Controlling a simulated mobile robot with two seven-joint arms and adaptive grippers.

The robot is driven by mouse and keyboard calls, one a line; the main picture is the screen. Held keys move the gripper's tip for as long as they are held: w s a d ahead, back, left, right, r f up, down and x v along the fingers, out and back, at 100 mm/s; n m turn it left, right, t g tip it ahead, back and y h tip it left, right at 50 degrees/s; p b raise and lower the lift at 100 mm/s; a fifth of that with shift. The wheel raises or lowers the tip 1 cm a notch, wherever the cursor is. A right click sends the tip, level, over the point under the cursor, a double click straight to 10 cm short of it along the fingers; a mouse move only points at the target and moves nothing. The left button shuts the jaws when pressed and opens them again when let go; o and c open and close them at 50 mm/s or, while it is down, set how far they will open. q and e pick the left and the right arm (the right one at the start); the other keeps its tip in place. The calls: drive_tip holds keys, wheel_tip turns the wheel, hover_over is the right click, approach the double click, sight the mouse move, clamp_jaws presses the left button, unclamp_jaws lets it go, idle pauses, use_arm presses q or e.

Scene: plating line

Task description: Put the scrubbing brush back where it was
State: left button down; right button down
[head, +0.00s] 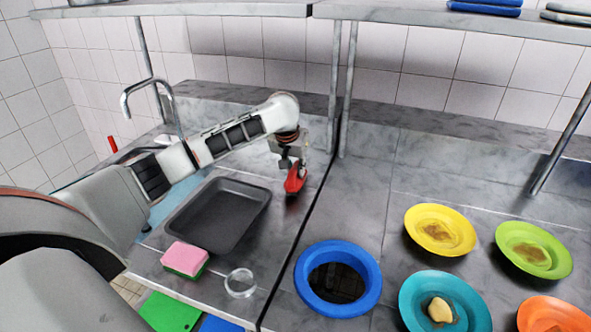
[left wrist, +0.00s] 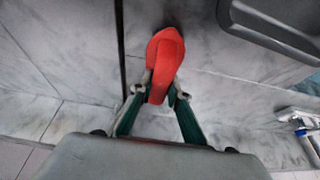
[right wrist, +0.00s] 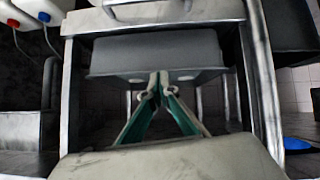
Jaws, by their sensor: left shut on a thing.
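The red scrubbing brush (head: 295,180) is at the back of the left steel counter, close to the seam between the two counters. My left gripper (head: 293,164) is shut on it from above. In the left wrist view the brush (left wrist: 165,60) sits between both fingertips (left wrist: 160,92) and sticks out past them. Its bristles are not visible. I cannot tell whether it touches the counter or hangs just above it. My right gripper (right wrist: 154,82) shows only in the right wrist view, with its fingertips together and nothing between them.
A dark tray (head: 220,212) lies left of the brush. A pink and green sponge (head: 185,258), a clear glass (head: 240,283) and a blue-rimmed bowl (head: 363,256) are nearer the front. Colored plates, including a yellow one (head: 411,222), are at right. A shelf post (head: 335,95) stands behind.

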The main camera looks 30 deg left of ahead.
use_arm(q)
drive_tip(key=c, duration=1.9)
unclamp_jaws()
drive_tip(key=shift+f, duration=0.1)
drive_tip(key=v, duration=1.1)
drive_tip(key=shift+w, duration=0.1)
drive_tip(key=shift+s+r, duration=0.35)
drive_tip(key=shift+r, duration=0.3)
